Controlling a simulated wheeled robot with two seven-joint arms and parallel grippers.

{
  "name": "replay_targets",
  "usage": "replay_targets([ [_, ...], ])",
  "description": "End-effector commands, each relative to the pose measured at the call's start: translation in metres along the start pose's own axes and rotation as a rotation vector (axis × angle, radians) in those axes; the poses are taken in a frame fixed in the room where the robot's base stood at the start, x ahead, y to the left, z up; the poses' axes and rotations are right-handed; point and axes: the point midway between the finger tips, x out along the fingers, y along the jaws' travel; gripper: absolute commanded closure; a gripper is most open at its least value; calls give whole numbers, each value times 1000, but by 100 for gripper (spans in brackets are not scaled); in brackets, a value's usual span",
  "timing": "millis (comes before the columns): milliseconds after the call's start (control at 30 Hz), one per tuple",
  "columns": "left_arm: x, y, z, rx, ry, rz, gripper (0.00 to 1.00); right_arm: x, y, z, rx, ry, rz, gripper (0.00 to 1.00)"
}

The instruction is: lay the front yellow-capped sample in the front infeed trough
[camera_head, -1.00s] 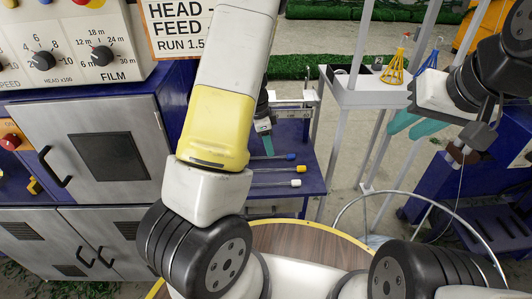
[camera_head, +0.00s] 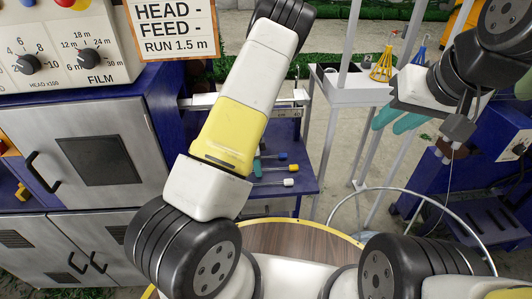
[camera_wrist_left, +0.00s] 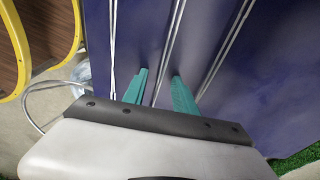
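A yellow-capped sample (camera_head: 294,168) lies on the blue shelf (camera_head: 308,186), between a blue-capped one (camera_head: 282,156) and a white-capped one (camera_head: 288,182). My left gripper (camera_head: 257,166) is mostly hidden behind my left arm; a teal finger shows beside the samples' left portions. In the left wrist view its fingers (camera_wrist_left: 160,76) are apart, on either side of the middle thin rod (camera_wrist_left: 172,45), apparently the yellow-capped sample's stem. Caps are out of that view. My right gripper (camera_head: 396,118) has teal fingers apart and empty. I cannot identify the front infeed trough clearly.
A pale metal rail (camera_head: 285,110) runs behind the shelf. A white stand (camera_head: 350,90) holds a yellow wire cone (camera_head: 383,65) and a blue one (camera_head: 419,56). A wooden round table (camera_head: 300,238) with yellow rim is in front. Cabinets (camera_head: 95,150) stand at left.

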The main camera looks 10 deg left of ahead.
Motion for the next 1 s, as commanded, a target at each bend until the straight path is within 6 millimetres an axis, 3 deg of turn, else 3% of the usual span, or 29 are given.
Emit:
replay_targets([
  [133, 0, 0, 0, 0, 0, 0, 66, 0, 0, 0, 0, 0, 0, 71],
  [300, 0, 0, 0, 0, 0, 0, 98, 0, 0, 0, 0, 0, 0, 71],
  [333, 0, 0, 0, 0, 0, 0, 100, 0, 0, 0, 0, 0, 0, 71],
  [767, -2, 0, 0, 0, 1, -1, 100, 0, 0, 0, 0, 0, 0, 71],
  [1000, -18, -1, -3, 0, 2, -2, 100, 0, 0, 0, 0, 0, 0, 71],
])
